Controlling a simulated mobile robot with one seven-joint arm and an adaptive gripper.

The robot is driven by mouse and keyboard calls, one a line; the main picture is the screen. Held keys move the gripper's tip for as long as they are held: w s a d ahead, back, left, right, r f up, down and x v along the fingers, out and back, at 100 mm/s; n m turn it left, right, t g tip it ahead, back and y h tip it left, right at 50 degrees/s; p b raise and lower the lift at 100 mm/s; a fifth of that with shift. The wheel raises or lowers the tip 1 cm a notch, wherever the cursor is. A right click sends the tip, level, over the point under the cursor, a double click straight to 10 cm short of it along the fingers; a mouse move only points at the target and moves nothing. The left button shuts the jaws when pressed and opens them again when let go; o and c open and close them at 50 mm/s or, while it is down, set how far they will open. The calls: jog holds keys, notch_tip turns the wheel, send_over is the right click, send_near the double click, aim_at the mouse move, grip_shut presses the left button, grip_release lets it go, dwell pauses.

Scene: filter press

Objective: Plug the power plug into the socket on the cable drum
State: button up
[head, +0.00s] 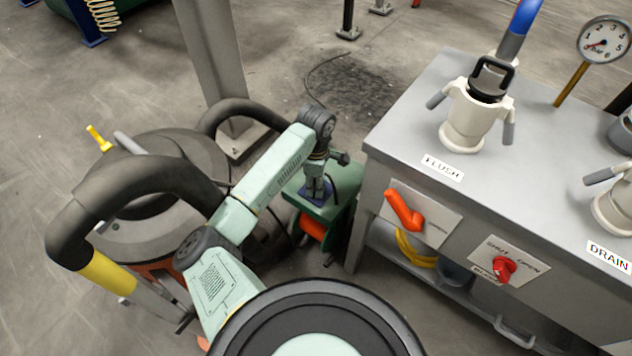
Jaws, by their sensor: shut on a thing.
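The cable drum (345,180) is a green housing with an orange lower part, standing on the floor left of the grey bench. A dark blue piece shows on its top, directly below my gripper (316,188); I cannot tell whether it is the socket or part of the plug. My gripper points down over the drum's top and is shut on the power plug, which the fingers mostly hide. Whether the plug is above, touching or inside the socket cannot be told from this view.
A grey bench (425,95) with white couplings, an orange lever (404,210) and a red knob (503,268) stands close on the right. A dark round vessel with thick black hoses (140,185) is on the left. A steel post (208,60) rises behind. A thin black cable lies on the floor.

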jog(key=shift+f, duration=0.1)
jog(key=o, duration=1.1)
jog(key=shift+o, duration=0.2)
notch_tip(320, 180, up, 12)
jog(key=shift+r, duration=0.1)
